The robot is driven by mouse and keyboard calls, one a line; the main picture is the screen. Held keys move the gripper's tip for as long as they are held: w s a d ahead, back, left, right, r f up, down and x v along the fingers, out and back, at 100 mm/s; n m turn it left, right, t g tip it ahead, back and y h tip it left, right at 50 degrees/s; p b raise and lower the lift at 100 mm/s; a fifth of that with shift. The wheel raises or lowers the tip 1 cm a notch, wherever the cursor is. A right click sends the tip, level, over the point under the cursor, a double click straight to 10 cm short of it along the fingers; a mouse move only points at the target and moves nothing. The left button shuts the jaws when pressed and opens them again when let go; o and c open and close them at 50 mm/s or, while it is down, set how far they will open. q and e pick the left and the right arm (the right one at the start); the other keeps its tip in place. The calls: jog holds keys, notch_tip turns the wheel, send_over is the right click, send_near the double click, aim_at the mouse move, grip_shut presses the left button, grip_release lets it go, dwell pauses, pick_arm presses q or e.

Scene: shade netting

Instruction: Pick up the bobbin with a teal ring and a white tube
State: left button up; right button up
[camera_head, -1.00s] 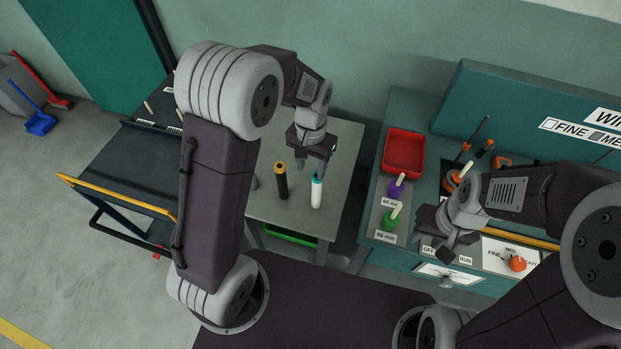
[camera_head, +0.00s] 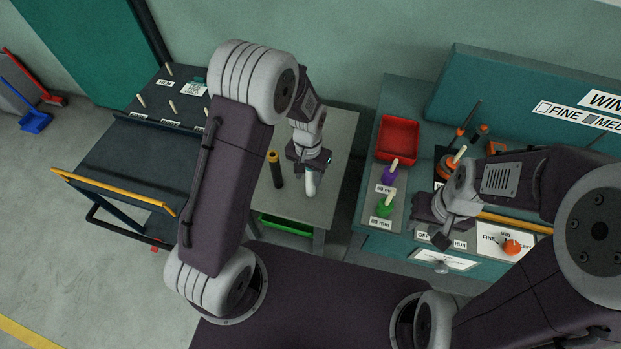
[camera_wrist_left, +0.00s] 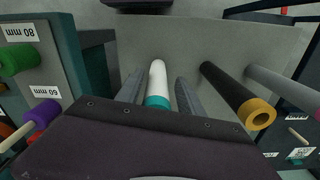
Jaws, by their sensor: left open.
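The bobbin with a white tube (camera_head: 311,186) stands upright on the grey table (camera_head: 337,150). In the head view my left gripper (camera_head: 309,173) is directly over it and hides its teal ring. In the left wrist view the white tube (camera_wrist_left: 157,78) and teal ring (camera_wrist_left: 158,103) show between the two spread fingers of my left gripper (camera_wrist_left: 160,98), which is open around the bobbin. I cannot tell whether either finger touches it. My right gripper (camera_head: 436,237) is over the front of the teal bench, apart from the bobbin; its jaw opening is unclear.
A black bobbin with a yellow ring (camera_head: 276,170) stands close to the left. To the right, the teal bench holds a red tray (camera_head: 397,138), a purple bobbin (camera_head: 389,176) and a green bobbin (camera_head: 384,207). A dark cart (camera_head: 140,160) stands at left.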

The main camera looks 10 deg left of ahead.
pick_arm(q)
jog(key=shift+s+d+r, duration=0.1)
grip_shut()
jog(key=w+d+r+p, duration=0.1)
jog(key=w+d+r, duration=0.3)
jog(key=d+r, duration=0.6)
jog(key=shift+d+r, duration=0.4)
jog(key=shift+r, duration=0.05)
